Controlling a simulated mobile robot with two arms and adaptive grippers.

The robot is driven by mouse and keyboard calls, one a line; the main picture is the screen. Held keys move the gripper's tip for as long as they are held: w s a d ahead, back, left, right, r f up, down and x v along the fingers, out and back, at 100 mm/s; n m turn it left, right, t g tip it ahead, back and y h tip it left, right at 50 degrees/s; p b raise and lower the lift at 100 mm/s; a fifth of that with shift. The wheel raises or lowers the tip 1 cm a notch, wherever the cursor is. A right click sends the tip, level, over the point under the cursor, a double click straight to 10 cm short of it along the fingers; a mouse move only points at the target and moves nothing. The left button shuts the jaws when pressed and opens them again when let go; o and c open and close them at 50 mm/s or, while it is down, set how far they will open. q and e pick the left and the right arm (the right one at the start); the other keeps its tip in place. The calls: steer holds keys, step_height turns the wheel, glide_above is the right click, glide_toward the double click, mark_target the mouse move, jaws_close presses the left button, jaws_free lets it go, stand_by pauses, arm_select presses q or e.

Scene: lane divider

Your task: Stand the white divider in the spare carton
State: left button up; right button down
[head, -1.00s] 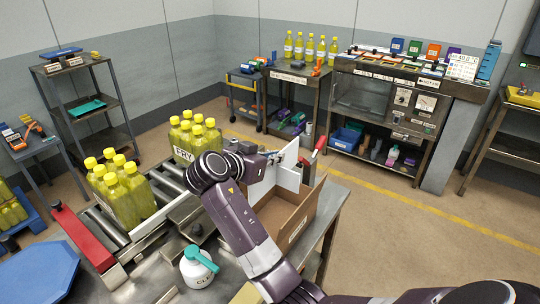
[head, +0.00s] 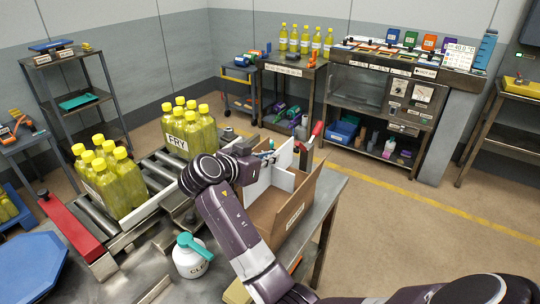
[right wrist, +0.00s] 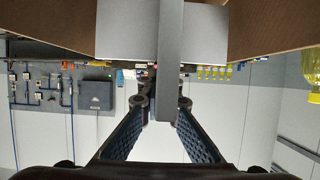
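The white divider (head: 285,158) stands upright in the brown open carton (head: 296,213), its crossing panels rising near the rim. Its lower part is hidden by the carton wall and my right arm. My right gripper (head: 264,149) is at the divider's upper left edge in the head view. In the right wrist view, my right gripper (right wrist: 162,104) has its fingers apart on either side of a grey-looking divider panel (right wrist: 169,65). A gap shows on the left of that panel; contact on the right is unclear. My left gripper is not in view.
Yellow bottles (head: 188,130) stand at the roller conveyor (head: 160,170), with more (head: 118,180) at left. A red handle (head: 316,132) rises behind the carton. The floor at right (head: 400,240) is clear.

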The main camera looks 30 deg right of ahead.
mark_target(270, 169)
step_height(270, 169, down, 4)
steer(key=shift+b, duration=1.25)
step_height(270, 169, down, 9)
steer(key=b, duration=0.6)
steer(key=shift+b, duration=0.4)
steer(key=shift+f+b, duration=0.5)
steer(key=shift+f, duration=0.05)
steer(key=c, duration=2.1)
jaws_free()
steer(key=shift+r, duration=0.15)
step_height(270, 169, up, 10)
steer(key=shift+f, duration=0.1)
